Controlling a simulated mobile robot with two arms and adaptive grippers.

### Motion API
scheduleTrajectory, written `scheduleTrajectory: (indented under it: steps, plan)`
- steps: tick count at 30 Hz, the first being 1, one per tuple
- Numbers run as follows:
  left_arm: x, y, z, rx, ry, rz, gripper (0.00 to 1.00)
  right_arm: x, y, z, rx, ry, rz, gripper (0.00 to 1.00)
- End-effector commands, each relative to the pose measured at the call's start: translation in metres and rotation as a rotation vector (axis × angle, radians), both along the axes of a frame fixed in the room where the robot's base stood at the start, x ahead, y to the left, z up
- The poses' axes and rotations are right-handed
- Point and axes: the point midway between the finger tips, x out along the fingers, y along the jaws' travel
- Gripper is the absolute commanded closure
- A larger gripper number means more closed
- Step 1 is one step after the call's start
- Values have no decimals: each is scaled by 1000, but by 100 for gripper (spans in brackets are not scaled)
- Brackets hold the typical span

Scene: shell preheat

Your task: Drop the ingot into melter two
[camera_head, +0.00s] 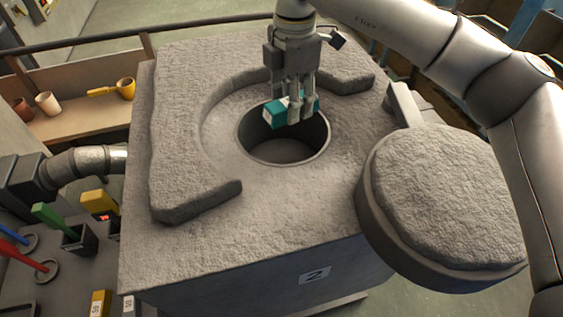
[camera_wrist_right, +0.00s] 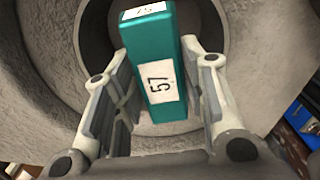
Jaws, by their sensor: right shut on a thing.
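A teal ingot (camera_head: 273,114) with white labels is held by my right gripper (camera_head: 296,108) over the round opening (camera_head: 285,152) of the grey stone-like melter (camera_head: 175,265), which bears a "2" label. In the right wrist view, the ingot (camera_wrist_right: 160,60) reads "57" and sits between the two fingers of the right gripper (camera_wrist_right: 160,95), which is shut on it. The dark round opening shows behind the ingot there. The melter's round lid (camera_head: 445,195) is swung aside to the right, leaving the opening uncovered. My left gripper is not in view.
A wooden shelf (camera_head: 80,122) with cups stands at the left. Below it, a grey bench (camera_head: 75,280) holds coloured tools and small labelled blocks. A metal pipe (camera_head: 95,160) joins the melter's left side. A raised curved rim (camera_head: 190,195) partly surrounds the opening.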

Motion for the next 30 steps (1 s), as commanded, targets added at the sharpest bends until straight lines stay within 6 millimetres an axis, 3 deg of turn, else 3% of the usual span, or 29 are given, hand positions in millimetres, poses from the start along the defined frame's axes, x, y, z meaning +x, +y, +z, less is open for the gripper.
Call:
scheduleTrajectory:
  steps: [3,8,13,18,23,24,30]
  plan:
    - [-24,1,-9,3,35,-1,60,0,0,-13,1,1,-1,98]
    - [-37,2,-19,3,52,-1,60,0,0,-32,2,1,-1,98]
    - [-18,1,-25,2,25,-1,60,0,0,-49,0,0,-1,98]
    - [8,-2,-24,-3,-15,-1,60,0,0,-54,1,-1,-1,98]
    - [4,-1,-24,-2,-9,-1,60,0,0,-53,1,-1,-1,98]
    - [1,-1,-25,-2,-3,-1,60,0,0,-53,1,-1,-1,60]
    - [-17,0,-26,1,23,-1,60,0,0,-53,1,-1,-1,36]
